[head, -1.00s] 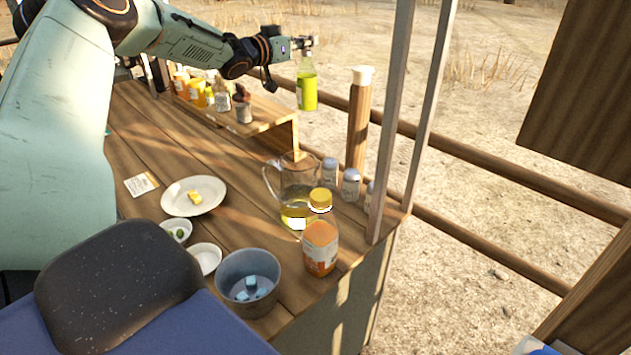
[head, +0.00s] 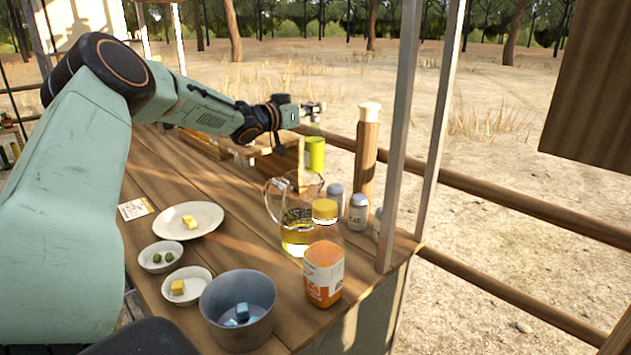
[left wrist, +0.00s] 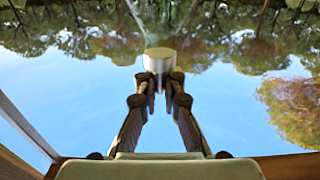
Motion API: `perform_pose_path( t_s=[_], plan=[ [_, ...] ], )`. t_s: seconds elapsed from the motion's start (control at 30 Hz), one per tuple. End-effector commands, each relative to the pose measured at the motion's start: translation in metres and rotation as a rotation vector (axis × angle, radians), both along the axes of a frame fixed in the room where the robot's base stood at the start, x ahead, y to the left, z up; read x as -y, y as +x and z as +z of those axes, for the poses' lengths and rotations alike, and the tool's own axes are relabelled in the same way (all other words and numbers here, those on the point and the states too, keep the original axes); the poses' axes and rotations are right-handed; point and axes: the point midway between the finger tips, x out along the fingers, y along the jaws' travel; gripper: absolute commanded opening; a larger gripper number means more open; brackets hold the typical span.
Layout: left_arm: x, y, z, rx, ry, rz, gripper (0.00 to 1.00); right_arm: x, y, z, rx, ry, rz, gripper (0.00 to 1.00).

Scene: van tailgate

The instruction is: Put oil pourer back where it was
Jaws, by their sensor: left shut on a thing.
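The oil pourer (head: 315,153) is a bottle with yellow-green contents. It hangs upright below my left gripper (head: 316,110), whose fingers are shut on its top. In the head view it shows just right of the wooden shelf's end and left of the tall wooden mill. I cannot tell whether its base touches anything. In the left wrist view, the two fingers (left wrist: 161,84) close around a pale round top (left wrist: 159,55), with sky and trees behind. My right gripper is not in view.
Nearby stand the mill (head: 367,150), shakers (head: 357,212), a glass jug (head: 296,238) and an orange-labelled bottle (head: 323,272). A grey pot (head: 215,310) and plate (head: 205,210) are nearer. A post (head: 402,130) rises at right.

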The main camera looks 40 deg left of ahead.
Motion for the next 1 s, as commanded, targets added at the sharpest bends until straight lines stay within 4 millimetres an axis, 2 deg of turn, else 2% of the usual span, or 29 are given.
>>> perform_pose_path(
  t_s=[0.2,0.47,0.6,0.83,0.87,1.0],
  plan=[
    [0.0,0.001,-0.042,-0.002,-0.001,0.0,0.0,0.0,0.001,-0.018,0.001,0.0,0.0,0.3],
    [0.0,0.002,-0.068,0.0,0.001,0.0,0.0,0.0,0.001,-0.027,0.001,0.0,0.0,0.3],
    [0.0,0.002,-0.089,-0.001,0.0,0.0,0.0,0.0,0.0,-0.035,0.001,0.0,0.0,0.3],
    [0.0,0.002,-0.092,0.0,0.0,0.0,0.0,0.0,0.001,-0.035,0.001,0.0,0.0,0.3],
    [0.0,0.002,-0.093,-0.002,0.0,0.001,0.06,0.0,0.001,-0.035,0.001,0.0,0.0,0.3],
    [0.0,0.002,-0.093,-0.002,0.0,0.001,0.18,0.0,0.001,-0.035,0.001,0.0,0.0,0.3]
  ],
)
